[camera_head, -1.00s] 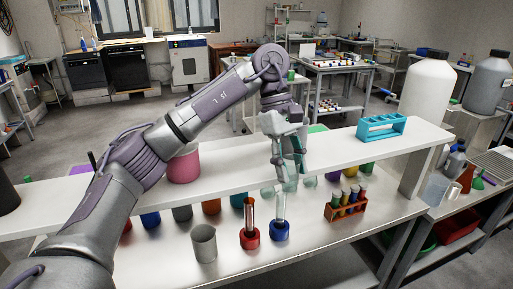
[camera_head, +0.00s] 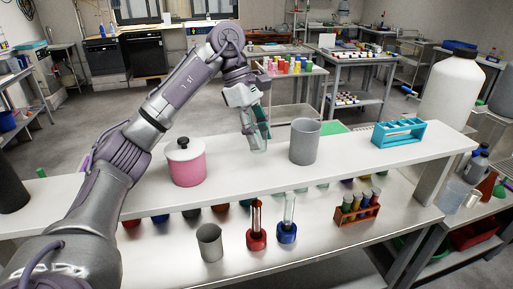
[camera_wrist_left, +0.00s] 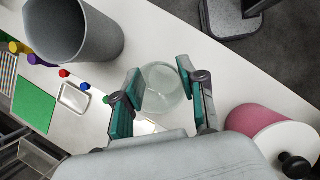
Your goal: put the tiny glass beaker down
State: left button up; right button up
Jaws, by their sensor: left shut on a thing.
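A small clear glass beaker (camera_head: 258,144) is held between the fingers of my left gripper (camera_head: 255,128), over the white upper shelf (camera_head: 236,172). In the left wrist view, the beaker (camera_wrist_left: 163,90) sits between the teal finger pads of the left gripper (camera_wrist_left: 160,100), with white shelf surface around it. The fingers are shut on it. I cannot tell whether its base touches the shelf. My right gripper is not in view.
A pink pot with a white lid (camera_head: 186,165) stands left of the beaker and a grey cylinder (camera_head: 305,142) stands right. A teal rack (camera_head: 399,131) is further right. Bare shelf lies in front of the beaker. Bottles and a test-tube rack (camera_head: 356,210) are below.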

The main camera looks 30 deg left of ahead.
aim_at(257, 151)
pick_arm(q)
jog(key=shift+s+a+f, duration=0.15)
jog(key=shift+a+f, duration=0.1)
jog(key=shift+f, duration=0.25)
jog(key=shift+f+p, duration=0.45)
jog(key=shift+f, duration=1.25)
jog(key=shift+f, duration=0.1)
jog(key=o, duration=1.1)
jog(key=shift+c, duration=0.2)
